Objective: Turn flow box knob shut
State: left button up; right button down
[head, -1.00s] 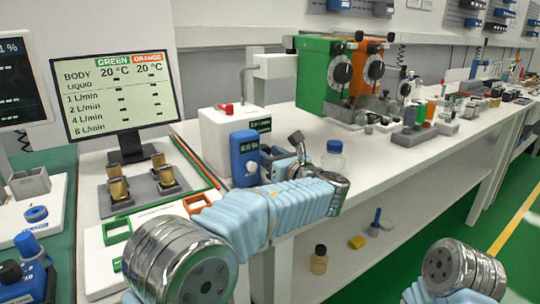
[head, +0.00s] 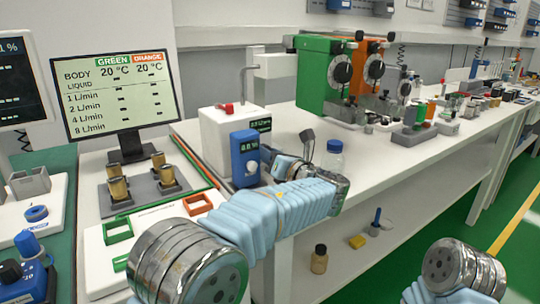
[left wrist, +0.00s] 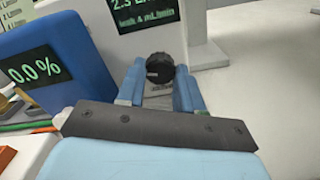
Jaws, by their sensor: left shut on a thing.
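The flow box is a white box (head: 222,134) with a dark display, on the bench left of centre in the head view. In the left wrist view its white front (left wrist: 122,50) carries a display reading about 2.3 L/min, partly cut off, and a black round knob (left wrist: 160,67). My left gripper (left wrist: 158,84) has its two blue fingers shut on the knob, one on each side. In the head view my left gripper (head: 284,166) is in front of the flow box and the knob is hidden. My right gripper is out of view.
A blue meter (head: 244,160) reading 0.0 % stands close left of my left gripper; it fills the left of the wrist view (left wrist: 62,62). A blue-capped bottle (head: 333,160) stands close right. Green and orange units (head: 320,72) stand behind. The bench front edge lies below.

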pick_arm(q)
jog(key=shift+m, duration=1.5)
jog(key=o, duration=0.8)
jog(key=shift+c, duration=0.2)
jog(key=b+v, duration=0.1)
jog(key=v, duration=1.3)
